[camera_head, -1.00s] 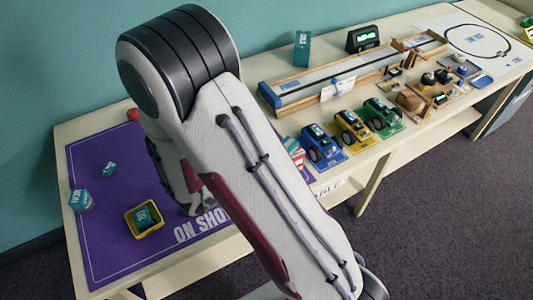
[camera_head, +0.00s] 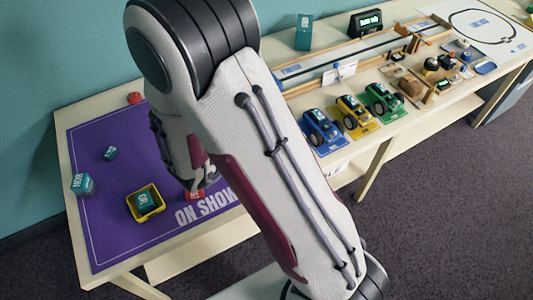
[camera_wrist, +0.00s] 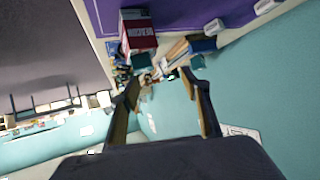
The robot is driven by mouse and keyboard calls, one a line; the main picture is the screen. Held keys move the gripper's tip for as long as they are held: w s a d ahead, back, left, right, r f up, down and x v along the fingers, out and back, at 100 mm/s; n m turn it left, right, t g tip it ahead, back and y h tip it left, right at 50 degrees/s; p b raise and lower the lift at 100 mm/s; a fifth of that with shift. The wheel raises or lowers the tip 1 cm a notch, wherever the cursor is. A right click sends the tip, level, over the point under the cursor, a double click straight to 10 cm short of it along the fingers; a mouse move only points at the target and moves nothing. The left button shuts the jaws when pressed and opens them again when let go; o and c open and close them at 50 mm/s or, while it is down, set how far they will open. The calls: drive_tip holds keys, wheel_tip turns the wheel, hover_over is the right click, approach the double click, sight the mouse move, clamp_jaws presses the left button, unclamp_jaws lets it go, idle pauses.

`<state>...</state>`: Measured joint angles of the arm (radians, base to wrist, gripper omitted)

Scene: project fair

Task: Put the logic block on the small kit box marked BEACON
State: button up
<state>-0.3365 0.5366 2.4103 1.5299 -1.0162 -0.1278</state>
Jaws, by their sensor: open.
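In the head view, small teal blocks with white lettering lie on the purple mat. One block (camera_head: 83,184) is at the left edge, a smaller one (camera_head: 110,153) lies farther back, and one (camera_head: 145,200) sits in a yellow tray (camera_head: 159,206). I cannot tell which is the logic block. My gripper (camera_head: 207,182) is over the mat, right of the tray, beside a mostly hidden red item (camera_head: 194,195). In the wrist view my gripper (camera_wrist: 160,80) is open and empty. A red-and-white box (camera_wrist: 138,32) with unclear lettering lies beyond the fingers. BEACON is not readable.
A red ball (camera_head: 135,98) is at the table's back edge. Toy vehicles (camera_head: 323,130), a long track and a digital display (camera_head: 365,22) stand to the right. My arm covers the middle of the table. The mat (camera_head: 115,235) has free room in front.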

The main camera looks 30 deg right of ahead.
drive_tip(key=w+a+r+n+t+y, duration=0.3)
drive_tip(key=w+a+r+y, duration=0.3)
drive_tip(key=a, duration=0.2)
drive_tip(key=s+a+r+n+t+y, duration=0.1)
drive_tip(key=s+a+r+n+y, duration=0.4)
drive_tip(key=a+r, duration=0.4)
drive_tip(key=s+d+r+n+g, duration=0.2)
drive_tip(key=s+d, duration=0.2)
drive_tip(key=s, duration=0.6)
drive_tip(key=s+d+r+n+g, duration=0.2)
drive_tip(key=s+d+n, duration=0.1)
drive_tip(key=s, duration=0.8)
drive_tip(key=shift+s+d+r+h, duration=0.2)
drive_tip(key=shift+d+r+h, duration=0.15)
drive_tip(key=shift+d, duration=0.2)
